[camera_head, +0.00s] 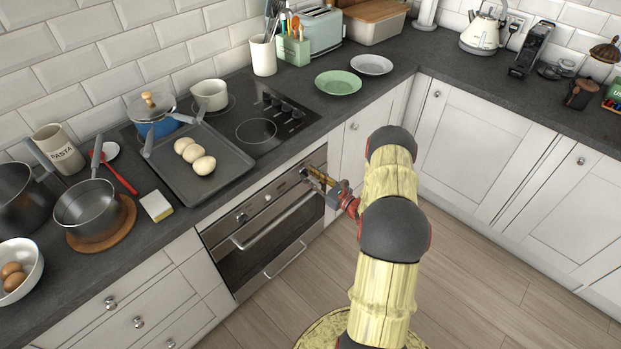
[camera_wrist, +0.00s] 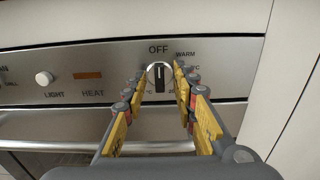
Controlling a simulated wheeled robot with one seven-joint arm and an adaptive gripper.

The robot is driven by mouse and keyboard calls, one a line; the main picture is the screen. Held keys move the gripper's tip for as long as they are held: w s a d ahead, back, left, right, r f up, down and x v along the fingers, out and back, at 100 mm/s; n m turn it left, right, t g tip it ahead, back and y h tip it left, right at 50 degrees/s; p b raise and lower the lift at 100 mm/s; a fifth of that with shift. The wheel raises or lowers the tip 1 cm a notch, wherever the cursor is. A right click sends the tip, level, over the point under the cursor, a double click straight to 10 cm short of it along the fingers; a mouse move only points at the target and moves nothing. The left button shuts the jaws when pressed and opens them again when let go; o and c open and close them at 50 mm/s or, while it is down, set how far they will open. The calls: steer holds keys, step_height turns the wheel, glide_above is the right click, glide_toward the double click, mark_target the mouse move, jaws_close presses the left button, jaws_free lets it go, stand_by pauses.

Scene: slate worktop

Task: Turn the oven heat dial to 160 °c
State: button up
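The oven (camera_head: 268,240) is set under the worktop, with a steel control panel that also shows in the wrist view (camera_wrist: 115,58). The heat dial (camera_wrist: 160,73) is a round knob with a dark upright bar, below the word OFF. WARM is printed to its upper right; the other markings are partly hidden by my fingers. My gripper (camera_head: 316,178) is at the right end of the panel. In the wrist view my gripper (camera_wrist: 160,80) has its yellow-padded fingers apart, one on each side of the dial. Small gaps seem to show; I cannot tell whether either fingertip touches it.
A light knob (camera_wrist: 44,78) and a heat lamp (camera_wrist: 88,75) are left of the dial. The oven door handle (camera_head: 275,222) runs below the panel. A black hob (camera_head: 258,130) and baking tray (camera_head: 168,175) are above. The floor in front is clear.

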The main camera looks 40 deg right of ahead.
steer(key=shift+c, duration=1.3)
steer(key=c, duration=0.4)
jaws_close()
